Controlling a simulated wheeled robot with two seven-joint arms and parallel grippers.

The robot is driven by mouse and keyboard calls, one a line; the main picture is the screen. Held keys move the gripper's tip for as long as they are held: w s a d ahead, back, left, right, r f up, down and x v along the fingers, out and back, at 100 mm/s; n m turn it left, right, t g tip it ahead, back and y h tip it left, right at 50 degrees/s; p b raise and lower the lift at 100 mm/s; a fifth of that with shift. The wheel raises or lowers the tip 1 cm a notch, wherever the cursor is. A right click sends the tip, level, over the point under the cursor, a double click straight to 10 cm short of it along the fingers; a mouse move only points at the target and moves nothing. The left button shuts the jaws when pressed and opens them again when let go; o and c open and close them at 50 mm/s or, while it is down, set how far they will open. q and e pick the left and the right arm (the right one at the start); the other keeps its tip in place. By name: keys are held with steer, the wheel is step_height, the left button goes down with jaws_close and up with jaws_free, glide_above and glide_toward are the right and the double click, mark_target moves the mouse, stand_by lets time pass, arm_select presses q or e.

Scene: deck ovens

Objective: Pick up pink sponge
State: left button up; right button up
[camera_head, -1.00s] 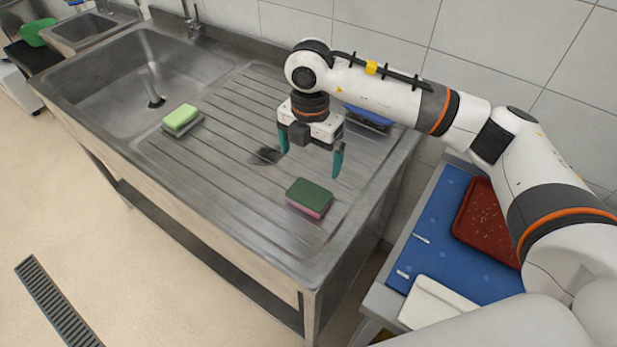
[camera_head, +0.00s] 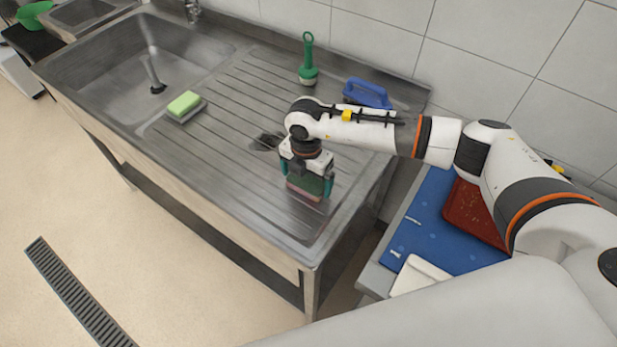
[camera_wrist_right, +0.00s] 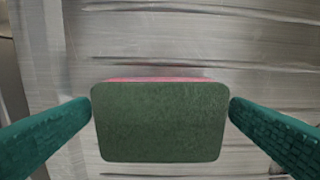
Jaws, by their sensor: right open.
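The pink sponge (camera_head: 305,188), with a dark green scouring top, lies on the ridged steel drainboard near its front right corner. My right gripper (camera_head: 306,185) is lowered over it, pointing down. In the right wrist view the sponge (camera_wrist_right: 158,120) shows its green face, with a thin pink strip along its upper edge. The teal fingers of my right gripper (camera_wrist_right: 160,108) stand open on its left and right, close to both sides. I cannot tell if they touch it. My left gripper is in neither view.
A light green sponge (camera_head: 184,104) lies by the sink basin. A green brush (camera_head: 308,62) and a blue-handled brush (camera_head: 368,92) stand along the back of the drainboard. A side table at right holds a blue board (camera_head: 437,232) and a red tray (camera_head: 474,212).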

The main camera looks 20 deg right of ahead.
mark_target(306, 181)
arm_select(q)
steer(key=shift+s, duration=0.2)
arm_select(e)
steer(key=shift+w+f, duration=0.1)
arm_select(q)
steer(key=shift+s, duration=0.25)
arm_select(e)
steer(key=c, duration=0.8)
arm_select(q)
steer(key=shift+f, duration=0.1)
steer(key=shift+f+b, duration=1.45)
steer(key=shift+b, duration=0.1)
arm_select(e)
step_height(306, 181, up, 10)
